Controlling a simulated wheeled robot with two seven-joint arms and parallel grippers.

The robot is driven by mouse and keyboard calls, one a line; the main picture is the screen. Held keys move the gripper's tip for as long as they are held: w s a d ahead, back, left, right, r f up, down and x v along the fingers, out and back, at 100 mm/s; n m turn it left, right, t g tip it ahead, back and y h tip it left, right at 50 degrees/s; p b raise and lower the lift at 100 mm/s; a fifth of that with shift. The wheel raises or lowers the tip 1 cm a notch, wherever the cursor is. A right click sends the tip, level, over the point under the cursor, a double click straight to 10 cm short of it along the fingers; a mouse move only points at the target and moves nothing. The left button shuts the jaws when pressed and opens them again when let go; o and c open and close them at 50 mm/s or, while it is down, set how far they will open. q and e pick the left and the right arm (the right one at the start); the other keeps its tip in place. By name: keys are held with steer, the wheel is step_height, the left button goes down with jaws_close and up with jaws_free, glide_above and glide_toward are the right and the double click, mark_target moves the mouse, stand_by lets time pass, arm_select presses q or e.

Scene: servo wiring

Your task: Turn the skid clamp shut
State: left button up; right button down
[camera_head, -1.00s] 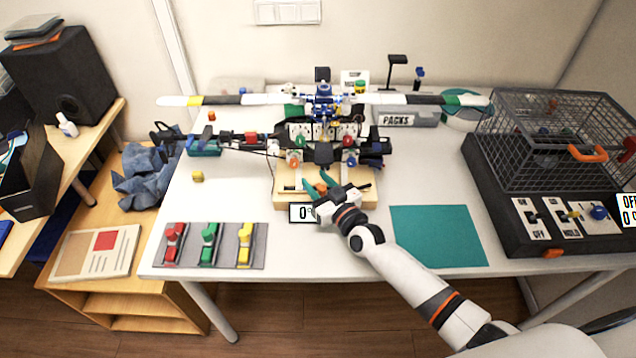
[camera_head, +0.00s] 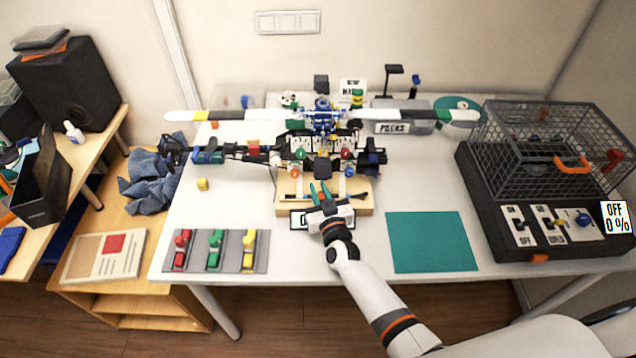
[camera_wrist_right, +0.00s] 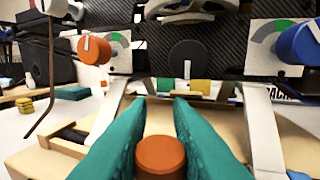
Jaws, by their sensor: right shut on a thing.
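The helicopter model (camera_head: 323,150) stands on a wooden base (camera_head: 364,203) in the middle of the table. My right gripper (camera_head: 320,190) reaches over the front of the base. In the right wrist view its green fingers (camera_wrist_right: 160,115) are shut on a round orange-red knob (camera_wrist_right: 160,153), which appears to be the skid clamp. The knob sits low between the fingers, between the two pale skid legs (camera_wrist_right: 265,125). My left gripper is not in view.
Red, green and yellow switches sit on a grey mat (camera_head: 265,240) at front left. A teal mat (camera_head: 432,242) is bare at right, beside a caged black unit (camera_head: 490,215).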

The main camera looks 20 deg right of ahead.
steer(key=shift+d+r+m+h, duration=0.1)
steer(key=shift+m+h, duration=0.5)
steer(key=shift+h, duration=0.3)
steer(key=c, duration=1.3)
jaws_free()
steer(key=s, duration=0.8)
steer(key=s+a, duration=0.1)
steer(key=s, duration=0.3)
steer(key=shift+a, duration=0.1)
